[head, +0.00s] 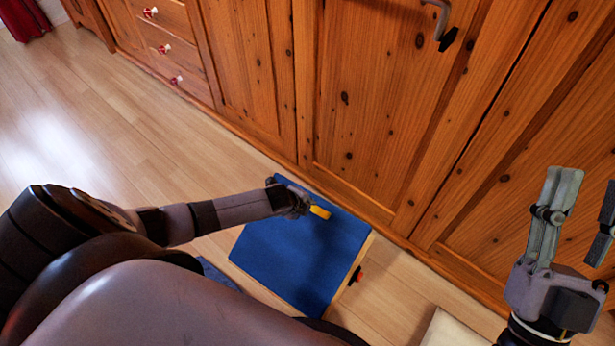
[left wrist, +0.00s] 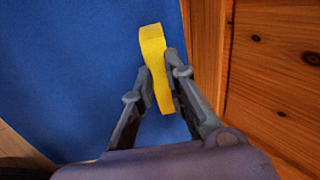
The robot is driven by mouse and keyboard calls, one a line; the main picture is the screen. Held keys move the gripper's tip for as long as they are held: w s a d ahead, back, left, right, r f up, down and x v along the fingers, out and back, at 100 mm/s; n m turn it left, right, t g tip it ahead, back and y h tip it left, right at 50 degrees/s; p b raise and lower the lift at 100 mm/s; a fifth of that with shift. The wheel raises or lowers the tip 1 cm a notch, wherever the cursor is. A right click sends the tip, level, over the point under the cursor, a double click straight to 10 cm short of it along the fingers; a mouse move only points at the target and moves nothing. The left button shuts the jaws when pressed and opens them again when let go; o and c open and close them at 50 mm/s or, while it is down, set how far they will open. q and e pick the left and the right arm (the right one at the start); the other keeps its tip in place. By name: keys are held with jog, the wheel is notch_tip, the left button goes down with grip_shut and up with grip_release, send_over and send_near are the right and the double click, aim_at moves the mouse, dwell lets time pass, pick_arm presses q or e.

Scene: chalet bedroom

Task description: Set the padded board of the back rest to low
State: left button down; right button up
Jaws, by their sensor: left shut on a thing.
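The padded board (head: 300,255) is blue with a pale wooden edge and stands tilted above the floor, close to the wooden cupboard front. A yellow tab (head: 320,212) sticks out at its upper part. My left gripper (head: 304,203) is at this tab. In the left wrist view, its fingers (left wrist: 160,88) are shut on the yellow tab (left wrist: 153,50), with the blue padding (left wrist: 70,75) behind. A small red knob (head: 357,275) shows at the board's right side. My right gripper (head: 580,220) is open and empty at the right, away from the board.
The wooden cupboard (head: 365,110) runs along the back, close to the board's upper edge. A pale flat object (head: 455,330) lies at the bottom right. The light wooden floor (head: 90,110) is clear at the left.

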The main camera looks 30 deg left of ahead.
pick_arm(q)
jog(key=shift+s+r+p, duration=0.2)
jog(key=shift+s+p, duration=0.25)
jog(key=shift+s, duration=0.1)
jog(key=shift+s+r+p, duration=0.2)
jog(key=shift+s+p, duration=0.2)
jog(key=shift+s, duration=0.1)
jog(key=shift+s+r+p, duration=0.25)
jog(key=shift+s+p, duration=0.4)
jog(key=shift+p, duration=0.15)
pick_arm(e)
jog(key=w+d+f+g+h, duration=0.1)
jog(key=w+f+g+h, duration=0.2)
jog(key=f+g, duration=0.7)
jog(key=shift+w+f, duration=0.55)
jog(key=shift+f, duration=2.4)
jog(key=shift+d, duration=0.1)
pick_arm(q)
jog(key=c, duration=1.6)
grip_release()
jog(key=shift+a, duration=0.1)
jog(key=shift+r, duration=0.1)
jog(key=shift+w+r, duration=0.2)
jog(key=shift+w, duration=0.05)
